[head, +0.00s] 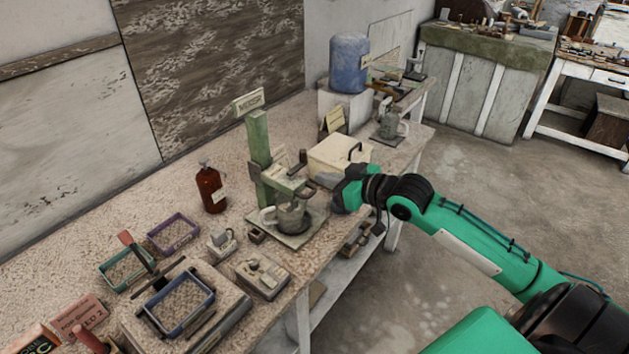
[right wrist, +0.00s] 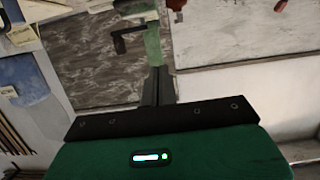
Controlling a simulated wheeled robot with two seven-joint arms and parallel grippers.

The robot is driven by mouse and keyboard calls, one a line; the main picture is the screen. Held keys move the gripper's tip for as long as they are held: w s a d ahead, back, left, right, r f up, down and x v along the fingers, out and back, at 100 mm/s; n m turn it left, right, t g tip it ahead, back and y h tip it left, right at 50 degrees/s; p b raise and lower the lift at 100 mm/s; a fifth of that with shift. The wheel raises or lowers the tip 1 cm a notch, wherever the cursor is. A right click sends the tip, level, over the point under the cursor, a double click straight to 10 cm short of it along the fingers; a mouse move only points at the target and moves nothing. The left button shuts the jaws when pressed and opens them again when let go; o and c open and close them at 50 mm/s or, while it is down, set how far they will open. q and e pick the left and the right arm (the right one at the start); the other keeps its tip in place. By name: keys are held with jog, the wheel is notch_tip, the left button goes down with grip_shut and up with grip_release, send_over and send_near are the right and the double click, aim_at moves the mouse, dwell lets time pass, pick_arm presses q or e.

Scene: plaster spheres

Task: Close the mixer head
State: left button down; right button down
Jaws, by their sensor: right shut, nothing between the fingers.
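The mixer has a green upright column (head: 259,140) with a lettered sign on top. Its head (head: 284,183) extends from the column above a grey metal jug (head: 290,216), which stands on a flat base plate (head: 308,238). I cannot tell the head's exact angle. My right gripper (head: 326,182) is just right of the head, its fingers shut and pointing towards it. Contact is unclear. In the right wrist view, the shut dark fingers (right wrist: 155,86) are in front of the green column (right wrist: 153,45), with a dark crank handle (right wrist: 128,36) beside it. My left gripper is not visible.
A cream box (head: 335,157) with a black handle stands behind my gripper. A brown bottle (head: 211,188) stands left of the mixer. Small trays, including a purple-rimmed one (head: 173,233), and blocks crowd the near bench. The floor at right is open.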

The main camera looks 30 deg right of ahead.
jog(key=p, duration=0.3)
send_over(294, 191)
jog(key=shift+s+d+f, duration=0.2)
jog(key=shift+s+f, duration=0.05)
jog(key=shift+f, duration=0.2)
jog(key=shift+s+d+f, duration=0.15)
jog(key=shift+s+f, duration=0.05)
jog(key=shift+f, duration=0.25)
notch_tip(294, 191, down, 3)
jog(key=shift+w+a+r, duration=0.1)
jog(key=shift+w, duration=0.05)
jog(key=shift+f+p, duration=0.35)
jog(key=shift+f, duration=0.55)
notch_tip(294, 191, down, 2)
jog(key=shift+f+b, duration=0.1)
jog(key=shift+b, duration=0.5)
